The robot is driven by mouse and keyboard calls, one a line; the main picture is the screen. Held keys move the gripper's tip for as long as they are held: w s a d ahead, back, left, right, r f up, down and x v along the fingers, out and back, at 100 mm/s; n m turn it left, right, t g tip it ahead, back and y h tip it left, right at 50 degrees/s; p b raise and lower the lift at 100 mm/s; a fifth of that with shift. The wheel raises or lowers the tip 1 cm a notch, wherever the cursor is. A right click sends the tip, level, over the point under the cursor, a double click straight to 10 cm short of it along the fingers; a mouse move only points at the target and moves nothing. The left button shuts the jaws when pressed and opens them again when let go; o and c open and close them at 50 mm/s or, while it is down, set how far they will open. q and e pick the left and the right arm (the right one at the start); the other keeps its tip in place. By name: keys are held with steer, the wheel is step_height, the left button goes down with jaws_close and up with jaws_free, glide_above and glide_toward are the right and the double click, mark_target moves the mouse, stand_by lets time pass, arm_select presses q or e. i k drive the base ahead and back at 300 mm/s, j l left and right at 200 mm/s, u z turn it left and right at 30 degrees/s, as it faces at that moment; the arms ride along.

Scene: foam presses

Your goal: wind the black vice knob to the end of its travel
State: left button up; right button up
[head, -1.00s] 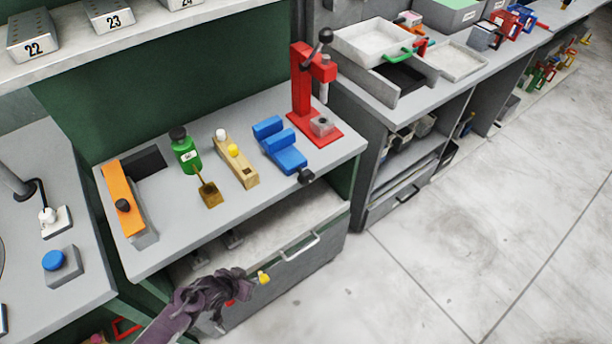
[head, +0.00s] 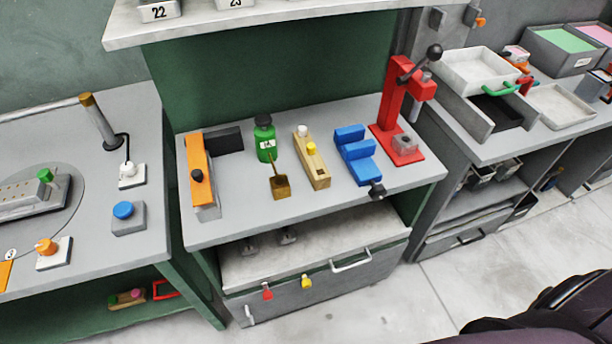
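The blue vice (head: 355,152) stands at the right part of the grey workbench top, beside the red press. Its black knob (head: 376,190) sticks out at the vice's front end, by the bench's front edge. Nothing touches the knob. How far it is wound in cannot be told. Neither of my grippers shows. A dark part of my own body fills the lower right corner.
On the bench (head: 232,228) stand an orange-topped block (head: 199,165), a green bottle (head: 265,142), a brass box (head: 280,187), a wooden block (head: 312,165) and a red arbor press (head: 388,105). A drawer (head: 320,285) lies below. Floor in front is clear.

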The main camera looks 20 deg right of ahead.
mark_target(377, 193)
steer(key=l+u, duration=0.7)
steer(key=l, duration=0.15)
steer(key=k+l+u, duration=0.1)
steer(key=l+u, duration=0.25)
steer(key=k+l+u, duration=0.15)
steer(key=l+u, duration=0.15)
steer(key=l, duration=0.15)
steer(key=k+l+u, duration=0.15)
steer(key=l+u, duration=0.2)
